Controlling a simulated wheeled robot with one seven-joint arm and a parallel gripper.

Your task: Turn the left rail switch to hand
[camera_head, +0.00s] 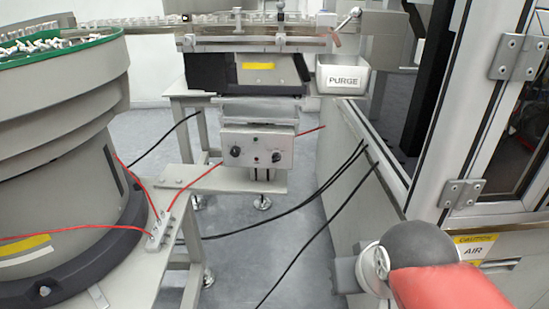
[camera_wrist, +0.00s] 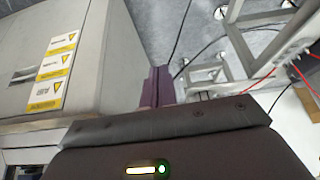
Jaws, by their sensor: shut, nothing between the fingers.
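A grey control box (camera_head: 258,147) hangs under the linear rail (camera_head: 260,40) in the middle of the head view. It has a black knob at its left, the left rail switch (camera_head: 235,152), and another dark knob (camera_head: 276,157) at its right. Their pointer settings are too small to read. My gripper shows in the wrist view, its purple-grey fingers (camera_wrist: 158,86) together with nothing between them. The switch is not recognisable in the wrist view.
A large bowl feeder (camera_head: 50,110) stands at left on a table with red air lines (camera_head: 190,182). A PURGE bin (camera_head: 342,79) hangs right of the rail. A machine cabinet (camera_head: 375,190) stands at right. Black cables (camera_head: 325,187) cross open floor between.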

